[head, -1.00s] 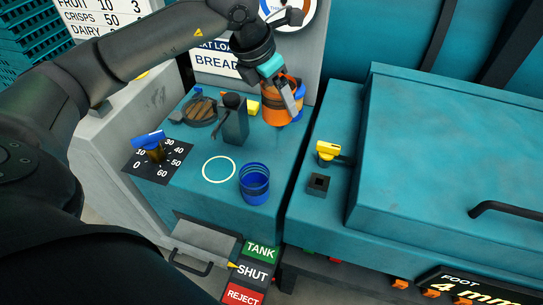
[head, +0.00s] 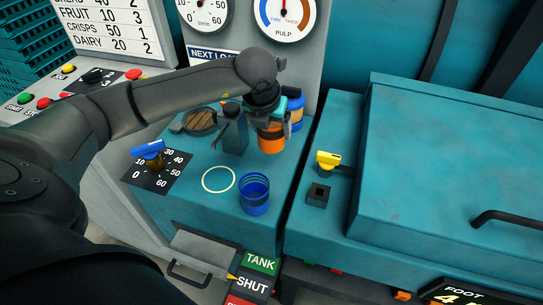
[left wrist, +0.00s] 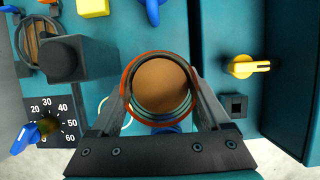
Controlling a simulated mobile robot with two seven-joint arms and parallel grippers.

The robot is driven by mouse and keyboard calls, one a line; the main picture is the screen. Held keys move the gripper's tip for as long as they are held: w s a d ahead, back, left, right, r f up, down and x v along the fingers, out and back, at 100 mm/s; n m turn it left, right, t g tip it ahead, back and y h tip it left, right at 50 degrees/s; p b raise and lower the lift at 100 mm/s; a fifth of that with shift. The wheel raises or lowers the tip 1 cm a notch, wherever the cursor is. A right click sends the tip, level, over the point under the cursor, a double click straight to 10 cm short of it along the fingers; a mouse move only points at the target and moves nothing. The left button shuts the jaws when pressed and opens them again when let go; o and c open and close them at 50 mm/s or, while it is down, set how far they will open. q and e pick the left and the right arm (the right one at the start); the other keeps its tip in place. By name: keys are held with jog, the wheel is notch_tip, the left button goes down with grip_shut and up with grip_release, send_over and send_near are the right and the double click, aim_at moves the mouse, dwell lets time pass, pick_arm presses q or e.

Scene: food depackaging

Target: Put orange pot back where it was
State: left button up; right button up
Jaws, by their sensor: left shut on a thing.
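The orange pot (head: 271,145) is upright between the fingers of my left gripper (head: 271,124), over the back right part of the teal worktop. In the left wrist view I look down into the orange pot (left wrist: 126,76); a brown fill shows inside, and a finger of my left gripper (left wrist: 160,84) lies along each side. I cannot tell whether the pot's base touches the worktop. An empty white ring (head: 218,179) is marked on the worktop, in front and to the left of the pot. My right gripper is not in view.
A blue pot (head: 254,195) stands right of the white ring. Another blue container (head: 296,112) is close behind the orange pot. A dark grey block (head: 235,136) stands just left of it. A blue-handled dial (head: 149,150) and a yellow-handled valve (head: 328,159) flank the worktop.

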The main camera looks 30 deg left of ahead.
aim_at(267, 141)
pick_arm(q)
notch_tip(267, 141, down, 9)
jog(key=shift+b, duration=0.45)
jog(key=shift+f, duration=0.15)
jog(key=o, duration=1.3)
jog(key=shift+s+r, duration=0.1)
jog(key=shift+r, duration=0.35)
jog(key=p+v, duration=0.1)
jog(key=v, duration=1)
jog(key=shift+s+d+r+p, duration=0.1)
jog(key=shift+s+r+p, duration=0.1)
jog(key=shift+p, duration=0.1)
